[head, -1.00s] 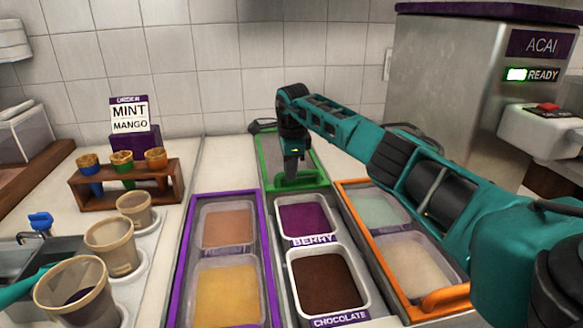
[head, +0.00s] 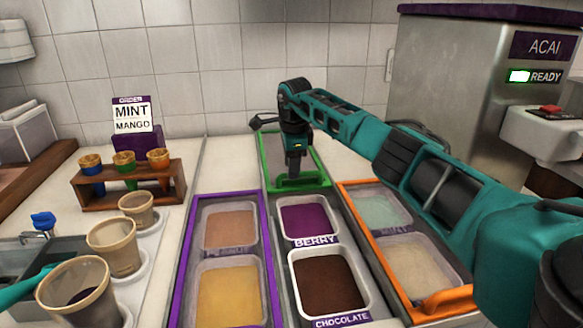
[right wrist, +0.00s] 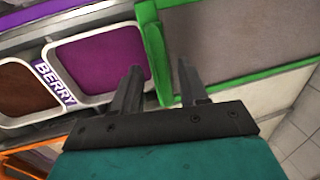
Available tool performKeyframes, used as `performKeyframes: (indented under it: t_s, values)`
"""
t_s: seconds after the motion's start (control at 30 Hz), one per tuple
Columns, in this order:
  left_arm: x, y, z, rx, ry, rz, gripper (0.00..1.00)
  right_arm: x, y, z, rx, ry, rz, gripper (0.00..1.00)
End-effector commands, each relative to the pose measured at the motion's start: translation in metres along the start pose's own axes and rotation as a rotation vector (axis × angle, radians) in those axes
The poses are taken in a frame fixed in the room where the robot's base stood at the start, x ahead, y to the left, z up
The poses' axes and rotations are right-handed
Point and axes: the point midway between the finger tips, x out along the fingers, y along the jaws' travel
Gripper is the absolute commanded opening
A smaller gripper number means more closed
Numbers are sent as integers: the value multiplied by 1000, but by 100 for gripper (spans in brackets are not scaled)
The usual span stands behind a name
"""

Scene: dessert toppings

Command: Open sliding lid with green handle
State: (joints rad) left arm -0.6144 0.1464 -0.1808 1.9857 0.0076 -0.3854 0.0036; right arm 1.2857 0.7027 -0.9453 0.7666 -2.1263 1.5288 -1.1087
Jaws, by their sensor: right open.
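The sliding lid (head: 309,150) has a green frame and a clear panel. It lies at the far end of the middle topping row, with its green handle (head: 310,183) on the near edge. My right gripper (head: 293,174) points down at the handle. In the right wrist view, the open fingers (right wrist: 160,78) stand on either side of the green handle (right wrist: 154,48); whether they touch it cannot be told. The berry tub (head: 307,215) and chocolate tub (head: 328,283) lie uncovered in front of the lid. My left gripper is out of view.
A purple-framed lid (head: 183,255) covers tubs on the left, and an orange-framed lid (head: 440,301) covers tubs on the right. Cups (head: 115,247) and a cone rack (head: 130,185) stand at left. The acai machine (head: 455,95) stands behind my right arm.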

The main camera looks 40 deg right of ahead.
Motion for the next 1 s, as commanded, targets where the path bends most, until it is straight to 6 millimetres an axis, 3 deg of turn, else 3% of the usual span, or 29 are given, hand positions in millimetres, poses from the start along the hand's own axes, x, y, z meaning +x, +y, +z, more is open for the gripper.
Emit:
performKeyframes:
  t_s: [0.3,0.5,0.67,1.0]
  values:
    - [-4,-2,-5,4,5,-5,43,-73,-1,0,-1,-1,-5,43]
    - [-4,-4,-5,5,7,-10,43,-103,0,0,0,-1,-2,43]
    - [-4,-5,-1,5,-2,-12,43,-112,0,0,0,0,-1,43]
    - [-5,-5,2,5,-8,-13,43,-113,0,0,0,0,-1,43]
